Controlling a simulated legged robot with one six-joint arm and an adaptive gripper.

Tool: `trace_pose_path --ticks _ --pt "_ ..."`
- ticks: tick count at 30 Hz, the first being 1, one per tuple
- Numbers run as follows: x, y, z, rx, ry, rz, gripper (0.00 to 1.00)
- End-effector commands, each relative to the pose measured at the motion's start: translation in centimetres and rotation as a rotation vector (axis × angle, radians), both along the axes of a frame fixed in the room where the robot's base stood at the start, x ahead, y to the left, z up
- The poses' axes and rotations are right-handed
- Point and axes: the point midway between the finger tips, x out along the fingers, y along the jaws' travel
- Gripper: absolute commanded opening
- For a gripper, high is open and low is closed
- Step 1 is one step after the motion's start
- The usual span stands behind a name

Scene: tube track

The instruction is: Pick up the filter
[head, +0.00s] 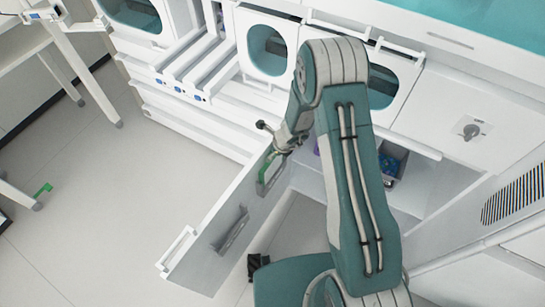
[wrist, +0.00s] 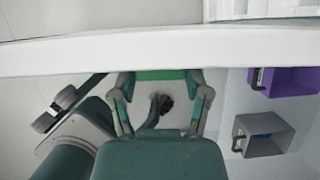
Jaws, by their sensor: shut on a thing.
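My gripper (head: 268,168) is at the upper part of the open cabinet door in the head view. In the wrist view its two fingers (wrist: 160,82) stand wide apart, with a green piece (wrist: 162,75) spanning between their tips, just below a white edge. The gripper is shut on this green piece. It also shows as a green strip against the door in the head view (head: 264,167). Its full shape is hidden, and I cannot tell whether it is the filter.
The open door (head: 205,262) has a grey handle (head: 231,230). A purple bin (wrist: 292,80) and a grey bin (wrist: 268,135) sit in the cabinet, right of my gripper. A green object (head: 43,189) lies on the clear floor at the left, near table legs.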

Motion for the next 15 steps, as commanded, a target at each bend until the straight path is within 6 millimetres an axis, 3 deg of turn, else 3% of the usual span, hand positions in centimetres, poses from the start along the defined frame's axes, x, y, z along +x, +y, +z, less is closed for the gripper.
trace_pose_path --ticks 15 --pt "0.1 0.0 7.3 0.002 -0.004 0.001 0.12"
